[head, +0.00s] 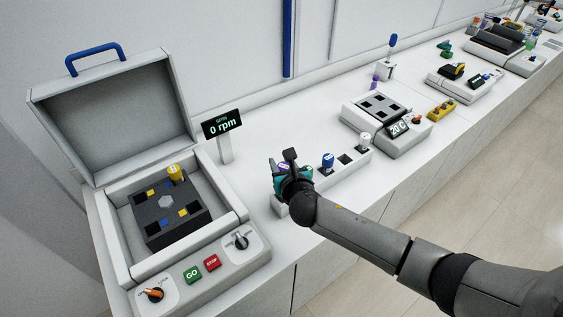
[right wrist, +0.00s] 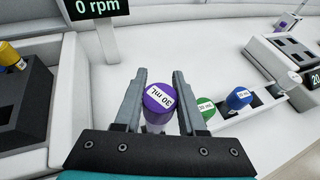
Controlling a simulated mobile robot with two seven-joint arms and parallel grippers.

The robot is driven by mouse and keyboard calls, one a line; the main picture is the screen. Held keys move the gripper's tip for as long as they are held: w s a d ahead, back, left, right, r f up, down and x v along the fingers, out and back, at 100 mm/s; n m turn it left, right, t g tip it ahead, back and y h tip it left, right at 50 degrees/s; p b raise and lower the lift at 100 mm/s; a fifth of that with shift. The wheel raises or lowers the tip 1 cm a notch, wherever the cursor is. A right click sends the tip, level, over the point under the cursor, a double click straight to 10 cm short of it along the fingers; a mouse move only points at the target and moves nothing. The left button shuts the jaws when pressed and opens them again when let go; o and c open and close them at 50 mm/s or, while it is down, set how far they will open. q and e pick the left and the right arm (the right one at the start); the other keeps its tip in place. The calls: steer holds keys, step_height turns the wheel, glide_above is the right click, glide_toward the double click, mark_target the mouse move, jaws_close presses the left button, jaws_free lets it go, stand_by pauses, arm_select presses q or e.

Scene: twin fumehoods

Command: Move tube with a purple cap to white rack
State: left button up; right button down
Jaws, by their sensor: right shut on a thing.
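The purple-capped tube (right wrist: 158,98), its cap marked 30 mL, stands between the fingers of my right gripper (right wrist: 160,88) in the right wrist view. The right gripper (head: 286,172) is shut on it at the left end of the long white rack (head: 350,161) in the head view. The tube's lower part is hidden, so I cannot tell whether it is in a slot or above the rack. The rack also holds a green-capped tube (right wrist: 205,106), a blue-capped tube (head: 327,159) and a white-capped tube (head: 365,138). My left gripper is not in view.
An open centrifuge (head: 117,225) stands at left with a yellow-capped tube (head: 174,172) in its rotor. A 0 rpm display (head: 222,125) stands behind my gripper. A 20 C block (head: 362,122) stands beyond the rack. The white bench between display and block is clear.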

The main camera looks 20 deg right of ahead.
steer(key=shift+p, duration=0.5)
stand_by(0.5)
steer(key=shift+f+b, duration=2.5)
steer(key=shift+f, duration=0.75)
steer(key=shift+c, duration=2)
jaws_free()
steer(key=p+v, duration=0.2)
steer(key=v, duration=1.3)
steer(key=shift+s, duration=0.1)
